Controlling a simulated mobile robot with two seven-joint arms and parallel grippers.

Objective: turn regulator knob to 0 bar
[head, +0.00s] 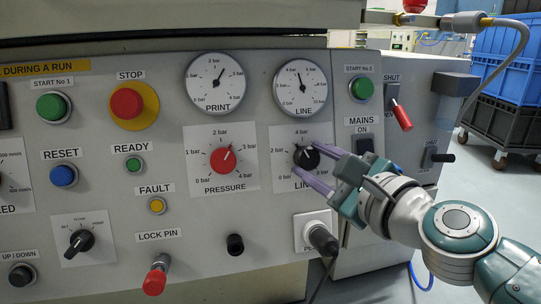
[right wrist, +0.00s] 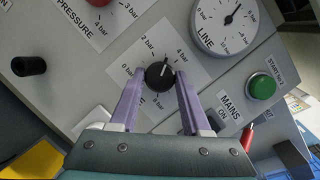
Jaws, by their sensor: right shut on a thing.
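The black LINE regulator knob (head: 306,157) sits on a white scale plate marked in bar on the grey panel. It also shows in the right wrist view (right wrist: 159,76), where its white pointer line is toward the 4 bar mark. My right gripper (head: 314,163) is shut on this knob, with one purple finger on each side. In the wrist view the gripper (right wrist: 159,82) hides part of the plate. My left gripper is not in view.
The red PRESSURE knob (head: 223,160) lies left of the LINE knob. A plug (head: 322,239) with a cable is just below it. The MAINS switch (head: 364,145) and a green start button (head: 362,88) are to the right. Blue crates (head: 505,60) stand far right.

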